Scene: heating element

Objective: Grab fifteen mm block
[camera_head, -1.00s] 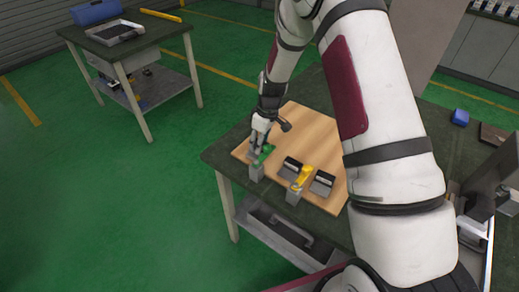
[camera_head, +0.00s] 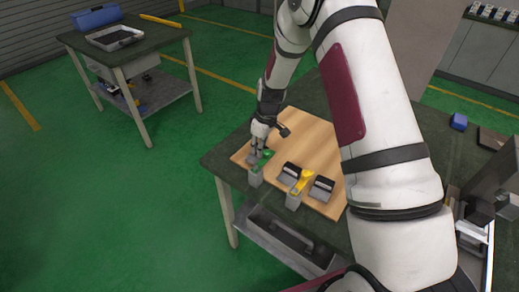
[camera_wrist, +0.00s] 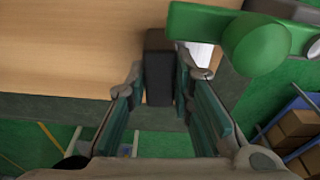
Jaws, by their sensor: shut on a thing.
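A dark rectangular block (camera_wrist: 159,68) stands out between the fingertips of my gripper (camera_wrist: 164,80) in the wrist view. I take it to be the fifteen mm block; no size marking is readable. My gripper is shut on it, one finger on each side, at the edge of the wooden board (camera_wrist: 70,50). In the head view my gripper (camera_head: 254,155) is at the board's left corner, beside a green-handled clamp (camera_head: 264,159). The block cannot be made out there, being small and partly hidden by the fingers.
The green clamp handle (camera_wrist: 255,42) is close to my right finger in the wrist view. A yellow-handled clamp (camera_head: 302,182) and two dark holders (camera_head: 290,172) (camera_head: 321,188) sit along the board's front. A second table (camera_head: 150,50) stands at the back left.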

